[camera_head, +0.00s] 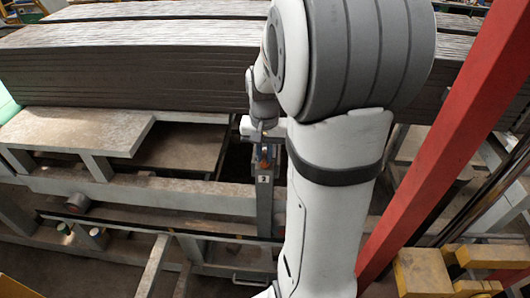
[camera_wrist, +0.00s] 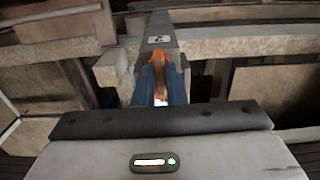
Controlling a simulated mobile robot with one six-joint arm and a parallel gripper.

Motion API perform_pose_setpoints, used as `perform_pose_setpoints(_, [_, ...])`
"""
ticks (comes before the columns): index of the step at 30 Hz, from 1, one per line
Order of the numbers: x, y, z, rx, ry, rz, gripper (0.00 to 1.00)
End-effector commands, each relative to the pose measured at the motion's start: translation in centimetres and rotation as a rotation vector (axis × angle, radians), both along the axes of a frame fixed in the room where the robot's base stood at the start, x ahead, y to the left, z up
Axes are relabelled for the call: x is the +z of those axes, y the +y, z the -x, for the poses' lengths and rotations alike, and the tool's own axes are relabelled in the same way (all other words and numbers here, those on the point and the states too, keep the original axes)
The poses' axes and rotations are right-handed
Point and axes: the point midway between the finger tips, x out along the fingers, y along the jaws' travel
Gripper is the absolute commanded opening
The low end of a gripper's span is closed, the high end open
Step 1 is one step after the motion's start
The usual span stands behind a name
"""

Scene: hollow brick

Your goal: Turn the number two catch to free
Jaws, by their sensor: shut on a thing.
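The number two catch shows as a grey upright post (camera_head: 264,206) with a small plate marked "2" (camera_head: 264,179) near its top. An orange-brown handle (camera_head: 264,158) sits just above the plate. In the wrist view the handle (camera_wrist: 161,75) stands between two blue fingers, and the "2" plate (camera_wrist: 159,39) lies just beyond it. My gripper (camera_wrist: 162,92) is shut on the handle; it also shows in the head view (camera_head: 264,150), at the post's top. The fingers hide the handle's sides. I cannot tell which setting the catch is at.
A long stack of grey slabs (camera_head: 130,75) lies behind the post. A pale bench plate (camera_head: 80,130) and metal frame bars are to the left. A red slanted beam (camera_head: 440,150) and yellow blocks (camera_head: 424,272) stand at the right. My arm covers much of the middle.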

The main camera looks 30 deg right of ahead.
Motion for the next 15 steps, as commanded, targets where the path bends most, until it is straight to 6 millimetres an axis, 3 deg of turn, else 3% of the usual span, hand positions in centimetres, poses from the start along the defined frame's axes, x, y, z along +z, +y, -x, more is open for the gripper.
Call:
perform_pose_setpoints(8, [-0.05,0.14,0.00,0.063,0.000,0.003,0.00])
perform_pose_setpoints(15, [-0.12,0.16,0.00,0.226,0.001,0.002,0.00])
